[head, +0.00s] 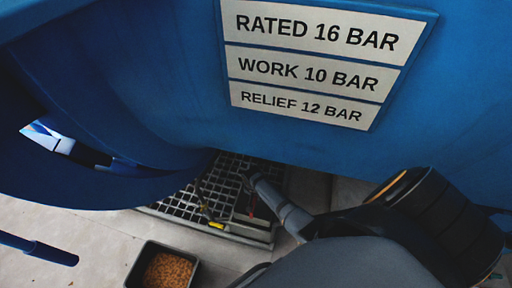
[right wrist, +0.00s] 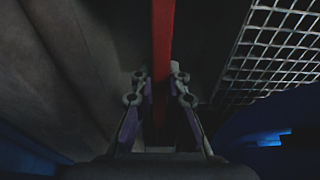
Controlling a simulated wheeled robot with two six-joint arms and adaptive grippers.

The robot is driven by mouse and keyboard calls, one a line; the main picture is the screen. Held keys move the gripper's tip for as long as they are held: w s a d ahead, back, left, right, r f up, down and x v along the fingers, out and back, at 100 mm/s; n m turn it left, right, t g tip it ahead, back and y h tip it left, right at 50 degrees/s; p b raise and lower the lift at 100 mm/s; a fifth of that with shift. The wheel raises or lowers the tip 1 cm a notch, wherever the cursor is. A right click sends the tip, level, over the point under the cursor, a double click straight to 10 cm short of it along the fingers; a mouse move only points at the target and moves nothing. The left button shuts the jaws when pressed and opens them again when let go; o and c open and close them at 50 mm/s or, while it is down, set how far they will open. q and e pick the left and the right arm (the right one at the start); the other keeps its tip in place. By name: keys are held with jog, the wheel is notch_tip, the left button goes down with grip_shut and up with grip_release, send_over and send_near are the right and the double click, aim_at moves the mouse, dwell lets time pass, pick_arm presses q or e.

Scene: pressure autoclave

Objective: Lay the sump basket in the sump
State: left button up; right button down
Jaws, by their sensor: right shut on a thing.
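My right gripper (head: 247,178) reaches in from the right, low under the blue vessel, over a dark square-mesh grid (head: 185,205). In the right wrist view its two fingers (right wrist: 159,88) are shut on a red bar (right wrist: 162,40) that runs upward between them. A small red piece (head: 251,212) shows near the grid's right part in the head view. I cannot tell whether the red bar belongs to the sump basket, and the sump opening is not clearly seen. The grid also shows at the right of the wrist view (right wrist: 275,50). My left gripper is not in view.
The blue vessel (head: 180,70) with its rating plate (head: 315,60) hangs over the work area and hides much of the floor. A dark bin (head: 135,272) of brown pellets (head: 168,271) stands at the front.

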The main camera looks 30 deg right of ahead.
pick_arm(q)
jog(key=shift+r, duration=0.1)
pick_arm(e)
jog(key=shift+r+p, duration=0.1)
jog(key=shift+p, duration=0.2)
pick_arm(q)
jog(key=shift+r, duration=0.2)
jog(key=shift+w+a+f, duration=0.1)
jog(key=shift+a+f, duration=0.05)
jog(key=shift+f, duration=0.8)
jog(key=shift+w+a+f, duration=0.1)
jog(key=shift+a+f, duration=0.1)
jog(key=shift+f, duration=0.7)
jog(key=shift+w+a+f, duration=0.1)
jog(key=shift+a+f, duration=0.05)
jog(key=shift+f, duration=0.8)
